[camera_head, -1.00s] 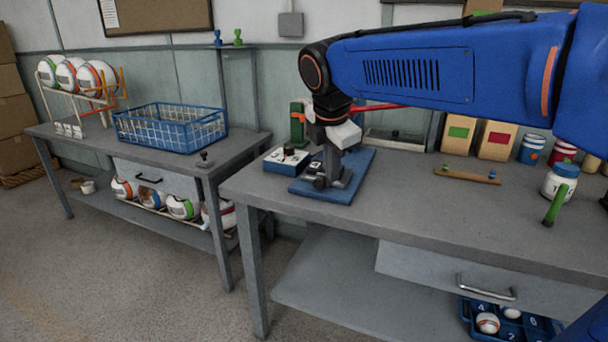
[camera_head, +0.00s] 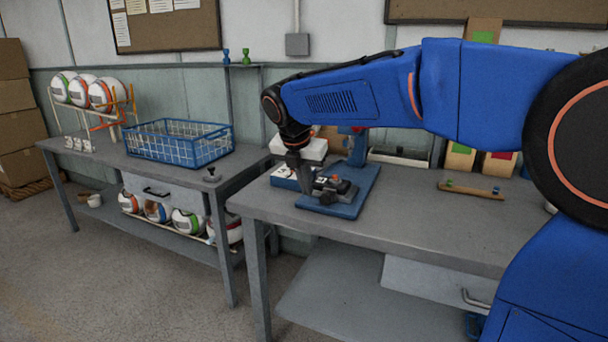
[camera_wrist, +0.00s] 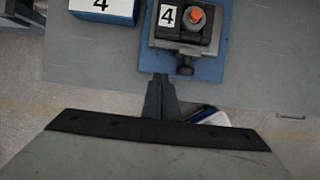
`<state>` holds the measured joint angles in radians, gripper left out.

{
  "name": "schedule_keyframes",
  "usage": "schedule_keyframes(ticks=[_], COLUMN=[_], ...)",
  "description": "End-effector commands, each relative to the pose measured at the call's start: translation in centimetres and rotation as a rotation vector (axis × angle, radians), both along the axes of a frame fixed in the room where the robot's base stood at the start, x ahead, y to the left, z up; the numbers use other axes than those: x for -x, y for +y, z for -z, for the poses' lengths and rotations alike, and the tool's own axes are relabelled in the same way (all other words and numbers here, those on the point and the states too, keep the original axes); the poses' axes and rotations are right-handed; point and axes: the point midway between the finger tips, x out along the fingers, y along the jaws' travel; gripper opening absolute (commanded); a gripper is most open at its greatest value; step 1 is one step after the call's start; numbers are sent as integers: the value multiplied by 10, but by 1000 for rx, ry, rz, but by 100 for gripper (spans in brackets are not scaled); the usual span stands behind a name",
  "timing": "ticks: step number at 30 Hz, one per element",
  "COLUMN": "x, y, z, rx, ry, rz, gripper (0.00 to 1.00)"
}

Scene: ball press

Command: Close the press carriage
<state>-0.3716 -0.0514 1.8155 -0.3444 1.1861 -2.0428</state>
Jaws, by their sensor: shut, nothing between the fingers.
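The press stands on the near table, with a blue base (camera_head: 365,188) and a blue upright (camera_head: 356,148). Its dark carriage (camera_head: 337,187) sits low on the base and has an orange-topped piece on it. In the wrist view, the carriage (camera_wrist: 182,48) shows a white "4" label, a grey piece with an orange top (camera_wrist: 197,18), and a small dark knob (camera_wrist: 185,70) at its near edge. My gripper (camera_wrist: 159,80) is shut and empty. It appears just short of the base's near edge, left of the knob; I cannot tell whether it touches.
A wooden bar (camera_head: 470,190) lies right on the table. A blue wire basket (camera_head: 178,143) stands on the other table. The tabletop between press and bar is clear.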

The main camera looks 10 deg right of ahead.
Motion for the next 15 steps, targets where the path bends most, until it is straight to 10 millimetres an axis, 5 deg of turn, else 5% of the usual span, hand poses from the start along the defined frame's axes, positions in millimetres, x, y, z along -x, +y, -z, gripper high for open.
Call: schedule_keyframes(ticks=[5,15], x=[-9,-39], y=[-7,-28], z=[30,28], rx=[0,0], ry=[3,1], rz=[1,2], gripper=[0,0])
